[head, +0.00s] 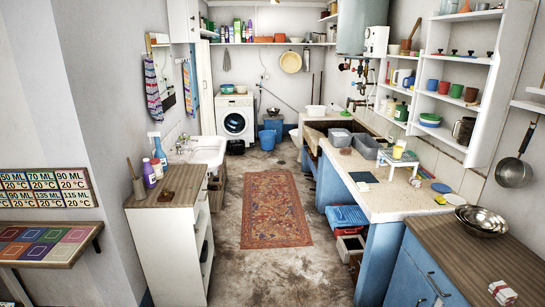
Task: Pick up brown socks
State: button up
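I cannot make out any brown socks in the head view. My gripper is not in view. The stone washtrough (318,134) stands along the right wall, with grey tubs (366,148) at its near end. The inside of the trough is only partly visible.
A patterned rug (275,210) lies on the clear floor between a white cabinet (168,215) on the left and the stone counter (375,200) on the right. A white washing machine (235,118) and blue bucket (267,139) stand at the back. Steel bowls (482,221) sit on the near right worktop.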

aim_at(345, 150)
jog(key=i, duration=1.8)
jog(key=i+z, duration=0.1)
jog(key=i, duration=0.45)
jog(key=i+j+z, duration=0.1)
jog(key=i, duration=0.5)
jog(key=i+j+z, duration=0.15)
jog(key=i, duration=0.4)
jog(key=i+l+z, duration=0.15)
jog(key=i+z, duration=0.6)
jog(key=z, duration=0.15)
jog(key=i+j+z, duration=0.15)
jog(key=i+z, duration=0.2)
jog(key=z, duration=0.15)
